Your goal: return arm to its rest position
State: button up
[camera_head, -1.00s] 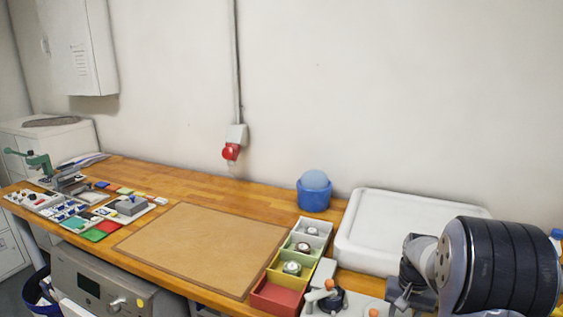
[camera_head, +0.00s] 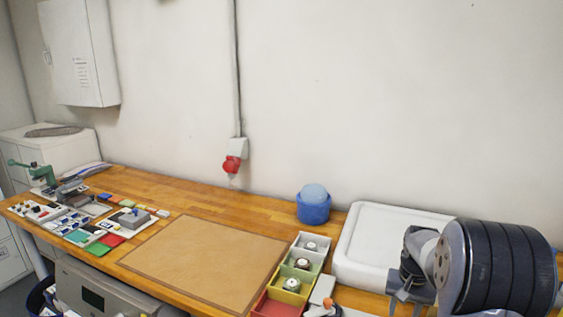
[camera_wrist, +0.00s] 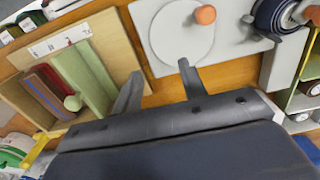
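My gripper (camera_wrist: 161,88) shows in the wrist view with its two fingers spread apart and nothing between them. It is open and hangs over the wooden bench, beside a grey plate (camera_wrist: 160,60) with a round disc and an orange knob (camera_wrist: 205,15). In the head view my arm is folded at the right edge. The gripper's fingers cannot be made out there.
A wooden box with coloured slats (camera_wrist: 85,75) lies left of the fingers. In the head view, a bin row (camera_head: 276,308), a white tray (camera_head: 350,235) and a blue tub (camera_head: 313,208) stand left of my arm. The brown mat (camera_head: 205,262) is bare.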

notch_tip(320, 180, down, 8)
jog(key=b, duration=0.6)
jog(key=shift+r+b, duration=0.1)
jog(key=shift+b, duration=0.25)
jog(key=s, duration=0.1)
jog(key=s+a+b, duration=0.1)
jog(key=s, duration=0.1)
jog(key=shift+a, duration=0.1)
jog(key=shift+s+a+f, duration=0.2)
jog(key=shift+s+f, duration=0.05)
jog(key=shift+s, duration=0.2)
